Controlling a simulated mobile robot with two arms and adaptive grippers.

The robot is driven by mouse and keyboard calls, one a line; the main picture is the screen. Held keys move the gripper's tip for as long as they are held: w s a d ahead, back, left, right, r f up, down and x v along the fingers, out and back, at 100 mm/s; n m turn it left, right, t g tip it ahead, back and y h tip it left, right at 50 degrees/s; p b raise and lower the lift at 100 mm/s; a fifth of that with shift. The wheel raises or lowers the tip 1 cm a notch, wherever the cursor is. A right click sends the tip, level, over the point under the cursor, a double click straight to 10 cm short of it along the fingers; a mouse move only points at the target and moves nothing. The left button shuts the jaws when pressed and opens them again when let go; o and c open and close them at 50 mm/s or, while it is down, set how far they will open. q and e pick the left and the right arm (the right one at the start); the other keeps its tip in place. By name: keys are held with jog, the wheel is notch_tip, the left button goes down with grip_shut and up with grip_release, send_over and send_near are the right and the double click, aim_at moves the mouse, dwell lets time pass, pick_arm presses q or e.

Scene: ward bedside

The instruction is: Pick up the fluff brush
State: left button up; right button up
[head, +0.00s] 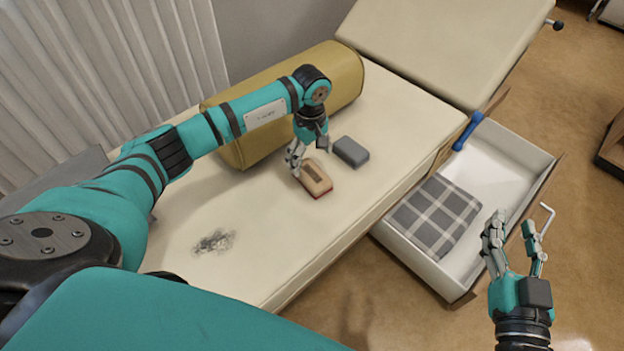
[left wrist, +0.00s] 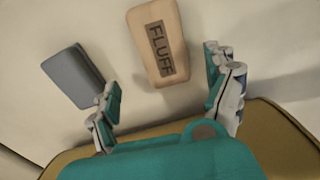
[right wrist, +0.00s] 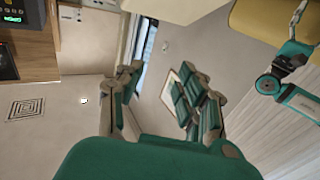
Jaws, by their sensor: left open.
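The fluff brush (head: 316,180) is a tan block with a dark label and a reddish lower edge, lying on the cream bed. In the left wrist view the brush (left wrist: 159,42) shows the word FLUFF and sits ahead of the fingertips, nearer the right finger. My left gripper (head: 297,160) is open at the brush's far left end; I cannot tell whether it touches. It also shows in the left wrist view (left wrist: 168,90), with nothing between its fingers. My right gripper (head: 516,232) is open and empty above the floor by the drawer, and shows in the right wrist view (right wrist: 162,85).
A grey block (head: 351,152) lies close beside the brush. A yellow bolster (head: 345,85) is behind. Dark fluff (head: 213,241) lies on the bed (head: 270,235).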

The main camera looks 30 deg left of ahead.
aim_at(310, 171)
pick_arm(q)
jog(key=f, duration=0.1)
jog(key=f+b, duration=0.1)
jog(key=f, duration=0.1)
jog(key=s+f, duration=0.1)
jog(key=f, duration=0.1)
jog(key=shift+f+b, duration=0.15)
jog(key=shift+b, duration=0.2)
jog(key=shift+f, duration=0.25)
jog(key=shift+w, duration=0.1)
jog(key=c, duration=1.3)
pick_arm(e)
notch_tip(310, 171, up, 8)
jog(key=s+t+y, duration=0.1)
jog(key=t+y, duration=0.1)
jog(key=t, duration=0.3)
jog(key=shift+s+a, duration=0.35)
jog(key=shift+s, duration=0.05)
